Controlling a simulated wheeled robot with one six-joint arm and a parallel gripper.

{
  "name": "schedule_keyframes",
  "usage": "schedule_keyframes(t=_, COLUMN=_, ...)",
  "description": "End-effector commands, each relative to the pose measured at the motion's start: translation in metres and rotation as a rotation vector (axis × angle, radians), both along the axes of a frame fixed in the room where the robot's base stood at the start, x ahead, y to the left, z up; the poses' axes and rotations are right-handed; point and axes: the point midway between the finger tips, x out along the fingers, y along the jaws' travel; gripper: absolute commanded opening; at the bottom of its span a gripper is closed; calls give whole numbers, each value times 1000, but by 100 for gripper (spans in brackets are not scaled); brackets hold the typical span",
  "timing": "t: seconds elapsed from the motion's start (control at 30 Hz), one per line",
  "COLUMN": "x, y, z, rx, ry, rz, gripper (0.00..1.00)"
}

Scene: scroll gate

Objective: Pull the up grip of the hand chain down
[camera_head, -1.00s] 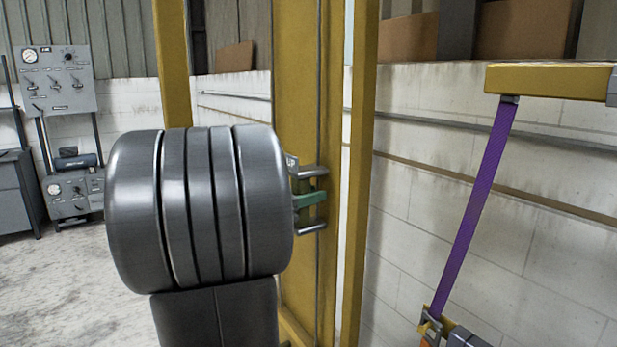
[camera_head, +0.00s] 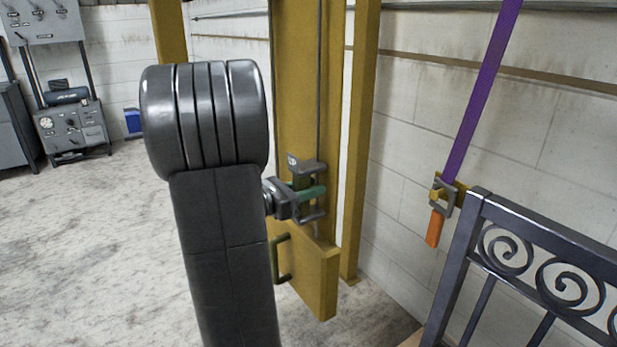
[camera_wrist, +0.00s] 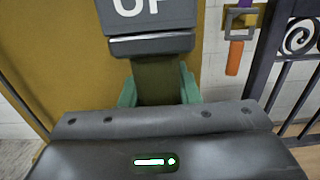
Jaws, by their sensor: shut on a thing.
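The up grip (camera_head: 306,166) is a grey bracket with an "UP" plate and bars above and below a dark handle, hanging on a thin chain (camera_head: 319,90) in front of the yellow post. My gripper (camera_head: 310,193) has green fingers and is shut on the grip's handle. In the wrist view, the grey "UP" plate (camera_wrist: 148,18) is just beyond my gripper (camera_wrist: 158,82), whose fingers lie on both sides of the dark olive handle (camera_wrist: 157,84). My dark arm hides part of the post's left side.
A yellow box (camera_head: 318,280) with a dark handle (camera_head: 281,258) sits below the grip. A purple strap (camera_head: 485,90) with a buckle and orange end (camera_head: 435,228) hangs at right, beside a dark scroll gate (camera_head: 540,260). Open floor (camera_head: 90,250) lies at left.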

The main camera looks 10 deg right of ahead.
Motion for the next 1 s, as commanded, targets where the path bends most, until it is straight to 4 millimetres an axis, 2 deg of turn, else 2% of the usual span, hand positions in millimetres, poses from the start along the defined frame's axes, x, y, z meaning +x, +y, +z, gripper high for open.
schedule_keyframes(t=0.03, x=-1, y=0, z=-19, rx=8, ry=16, rz=-1, gripper=0)
schedule_keyframes(t=0.13, x=-1, y=0, z=-27, rx=8, ry=16, rz=-1, gripper=0)
schedule_keyframes(t=0.63, x=-1, y=0, z=-33, rx=8, ry=15, rz=0, gripper=0)
schedule_keyframes(t=0.67, x=-1, y=0, z=-33, rx=8, ry=15, rz=0, gripper=31)
schedule_keyframes(t=0.77, x=-1, y=0, z=-32, rx=7, ry=13, rz=0, gripper=51)
schedule_keyframes(t=1.0, x=-1, y=0, z=-28, rx=4, ry=8, rz=0, gripper=51)
